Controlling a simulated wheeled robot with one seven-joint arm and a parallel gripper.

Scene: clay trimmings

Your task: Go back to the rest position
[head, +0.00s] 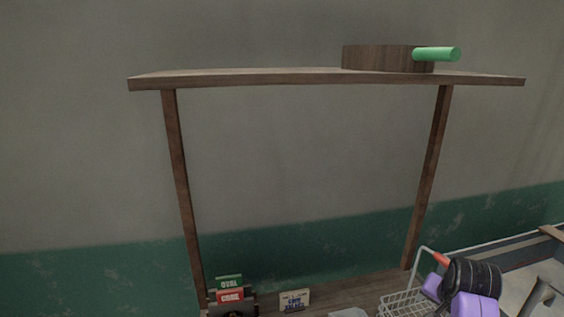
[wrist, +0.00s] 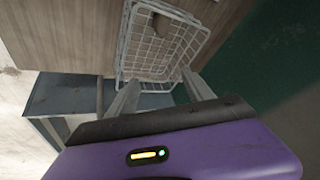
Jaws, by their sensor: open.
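My gripper (wrist: 159,80) shows in the wrist view with its two grey fingers spread apart and nothing between them. Past the fingertips is a white wire basket (wrist: 134,50). A small brown thing shows at the basket; I cannot tell what it is. In the head view my purple and dark arm is at the lower right, beside the same basket (head: 398,304). The fingers cannot be made out there.
A wooden shelf (head: 250,78) on two posts bears a round wooden piece (head: 378,58) and a green cylinder (head: 437,54). A green box (head: 229,282), a red box (head: 230,297) and a cream box (head: 295,299) stand below. The space under the shelf's middle is open.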

